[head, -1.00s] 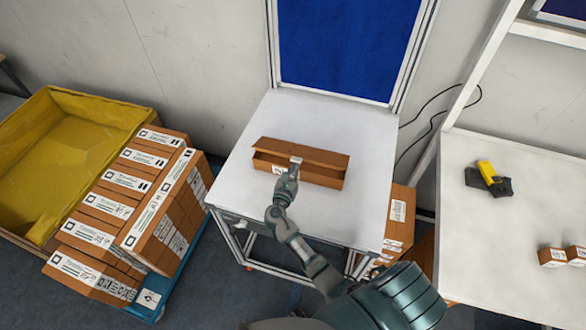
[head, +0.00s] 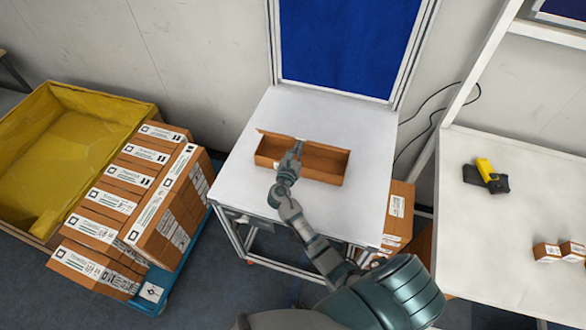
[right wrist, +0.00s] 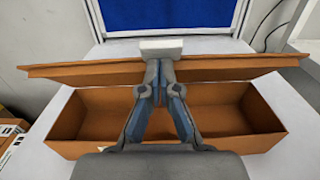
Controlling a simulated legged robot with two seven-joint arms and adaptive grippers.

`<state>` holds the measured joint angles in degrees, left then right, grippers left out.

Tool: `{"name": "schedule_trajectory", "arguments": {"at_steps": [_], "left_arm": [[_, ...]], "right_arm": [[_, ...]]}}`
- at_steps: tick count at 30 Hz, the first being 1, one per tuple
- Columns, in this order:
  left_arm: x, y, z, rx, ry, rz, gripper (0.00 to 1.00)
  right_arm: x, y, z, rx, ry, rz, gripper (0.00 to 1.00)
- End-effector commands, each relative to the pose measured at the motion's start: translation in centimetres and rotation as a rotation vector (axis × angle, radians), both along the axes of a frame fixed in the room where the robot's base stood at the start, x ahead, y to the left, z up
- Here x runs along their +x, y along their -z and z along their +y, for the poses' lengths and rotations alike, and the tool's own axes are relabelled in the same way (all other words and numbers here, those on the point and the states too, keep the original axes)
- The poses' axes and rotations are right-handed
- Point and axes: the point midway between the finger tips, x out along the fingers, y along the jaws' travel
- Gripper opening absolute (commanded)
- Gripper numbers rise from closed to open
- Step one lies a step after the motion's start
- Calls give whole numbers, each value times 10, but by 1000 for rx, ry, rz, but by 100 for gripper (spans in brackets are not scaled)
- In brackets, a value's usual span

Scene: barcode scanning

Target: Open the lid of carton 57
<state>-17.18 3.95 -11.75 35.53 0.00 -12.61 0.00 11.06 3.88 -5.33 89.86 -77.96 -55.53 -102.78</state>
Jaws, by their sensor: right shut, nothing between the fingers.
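The long brown carton (head: 328,166) lies on the white table, open along its top, and its interior shows empty. It also shows in the right wrist view (right wrist: 235,122). Its lid (right wrist: 226,68) stands raised along the far long side. My right gripper (head: 298,146) reaches over the near wall of the carton. In the right wrist view its fingers (right wrist: 163,68) are shut, with the tips at the middle of the lid. A pale block shape sits at the fingertips. No number on the carton is readable. My left gripper is not in view.
A yellow-lined bin (head: 55,160) and a stack of labelled cartons (head: 110,215) stand at the left. A right-hand table (head: 490,235) holds a yellow scanner (head: 486,168) and small boxes (head: 546,252). More cartons (head: 397,207) stand between the tables. The white table (head: 250,205) is clear around the carton.

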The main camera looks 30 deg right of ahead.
Motion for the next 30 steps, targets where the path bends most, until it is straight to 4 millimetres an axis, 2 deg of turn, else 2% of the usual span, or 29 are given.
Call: {"name": "schedule_trajectory", "arguments": {"at_steps": [5,12,17,25,30], "left_arm": [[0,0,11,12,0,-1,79],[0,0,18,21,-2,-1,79],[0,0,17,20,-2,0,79],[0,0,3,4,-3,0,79],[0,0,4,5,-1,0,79]], "right_arm": [[3,-3,-5,0,0,0,0],[13,-15,-22,3,2,-1,0],[17,-18,-27,5,1,0,0],[27,-28,-35,0,0,0,0],[35,-33,-42,1,0,1,0]]}}
